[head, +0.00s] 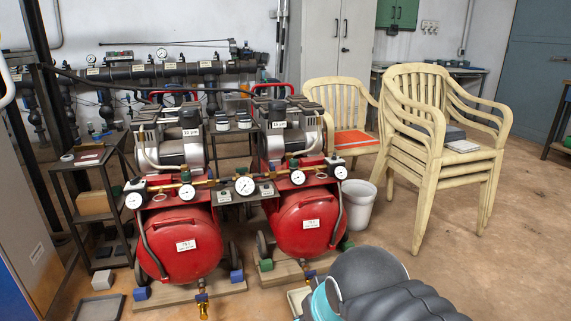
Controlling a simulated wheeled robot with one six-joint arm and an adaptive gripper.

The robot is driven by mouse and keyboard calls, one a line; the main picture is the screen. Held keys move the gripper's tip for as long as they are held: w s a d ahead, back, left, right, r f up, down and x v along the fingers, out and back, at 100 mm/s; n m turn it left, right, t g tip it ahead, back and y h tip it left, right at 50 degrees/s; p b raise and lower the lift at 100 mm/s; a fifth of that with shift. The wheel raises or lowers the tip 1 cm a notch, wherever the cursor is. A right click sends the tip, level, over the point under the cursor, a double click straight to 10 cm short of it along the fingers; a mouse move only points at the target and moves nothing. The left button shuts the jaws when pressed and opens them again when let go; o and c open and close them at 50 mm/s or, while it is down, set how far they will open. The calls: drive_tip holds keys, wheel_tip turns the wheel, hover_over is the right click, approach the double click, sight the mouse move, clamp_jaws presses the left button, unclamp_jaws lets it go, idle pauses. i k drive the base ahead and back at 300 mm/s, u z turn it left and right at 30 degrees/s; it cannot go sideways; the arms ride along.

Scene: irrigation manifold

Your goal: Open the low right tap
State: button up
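Two red air tanks stand side by side: a left tank (184,262) and a right tank (303,236). A small brass tap with a blue part (310,275) shows low under the right tank. My arm in front hides part of it, and I cannot tell its handle position. A similar brass tap (203,308) hangs low under the left tank. A dark pipe manifold (140,73) with gauges runs along the back wall; its lower fittings are small and partly hidden. My arm fills the bottom right of the head view. My gripper's fingers are not visible.
Cream plastic chairs (440,135) are stacked to the right of the tanks. A white bucket (358,204) stands between them. A dark shelf rack (95,205) is at the left, with a grey tray (101,307) on the floor. The floor (500,250) at the right is clear.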

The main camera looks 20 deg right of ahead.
sight(309, 275)
drive_tip(key=k, duration=0.55)
drive_tip(key=z, duration=0.8)
drive_tip(key=i, duration=1.95)
drive_tip(key=u, duration=0.8)
